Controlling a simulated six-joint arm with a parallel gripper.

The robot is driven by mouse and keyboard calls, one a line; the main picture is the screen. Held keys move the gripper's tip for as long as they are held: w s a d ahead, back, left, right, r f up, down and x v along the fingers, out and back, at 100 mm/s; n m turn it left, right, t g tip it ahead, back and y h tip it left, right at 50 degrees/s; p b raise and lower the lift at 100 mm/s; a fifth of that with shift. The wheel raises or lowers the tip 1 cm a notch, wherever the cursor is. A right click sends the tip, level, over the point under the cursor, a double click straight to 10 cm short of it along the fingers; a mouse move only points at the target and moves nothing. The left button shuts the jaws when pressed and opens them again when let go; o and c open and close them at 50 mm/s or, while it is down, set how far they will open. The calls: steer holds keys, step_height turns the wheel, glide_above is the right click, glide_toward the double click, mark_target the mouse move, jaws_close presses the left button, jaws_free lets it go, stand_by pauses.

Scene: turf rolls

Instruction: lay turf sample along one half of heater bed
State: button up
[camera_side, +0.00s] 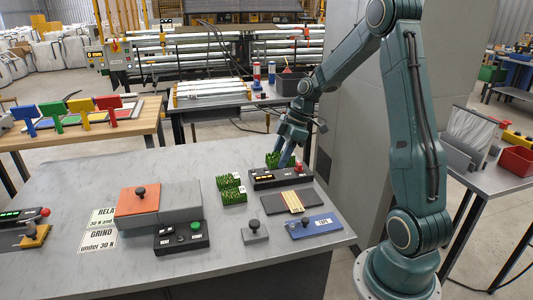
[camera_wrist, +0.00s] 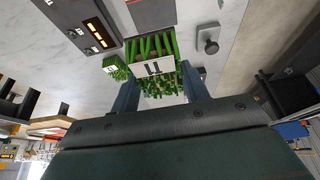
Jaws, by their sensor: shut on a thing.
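My gripper (camera_side: 284,153) is shut on a green turf sample (camera_side: 272,160), behind the black control box at the table's far side. In the wrist view my gripper (camera_wrist: 160,88) has a finger on each side of this turf sample (camera_wrist: 152,46), which bears a white label with dark marks. I cannot tell whether it touches the table. Two more turf samples, one farther (camera_side: 228,181) and one nearer (camera_side: 234,196), lie mid-table. A low block with an orange half (camera_side: 136,202) and a grey half (camera_side: 180,204) sits to their left; which thing is the heater bed is not clear.
The black control box (camera_side: 280,177) has lit displays and a red button. A dark plate with pale strips (camera_side: 293,201), a grey knob (camera_side: 254,232), a blue plate (camera_side: 315,225) and a green-buttoned box (camera_side: 180,238) stand nearer. The table's left rear (camera_side: 100,175) is clear.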

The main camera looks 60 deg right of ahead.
glide_above(275, 202)
steer(key=s, duration=0.1)
steer(key=f, duration=0.6)
steer(key=d+f, duration=0.1)
steer(key=f, duration=0.2)
steer(key=shift+f, duration=0.25)
steer(key=shift+a+f, duration=0.1)
steer(key=shift+f, duration=2.05)
steer(key=o, duration=1)
steer(key=shift+o, duration=0.2)
steer(key=v, duration=1.2)
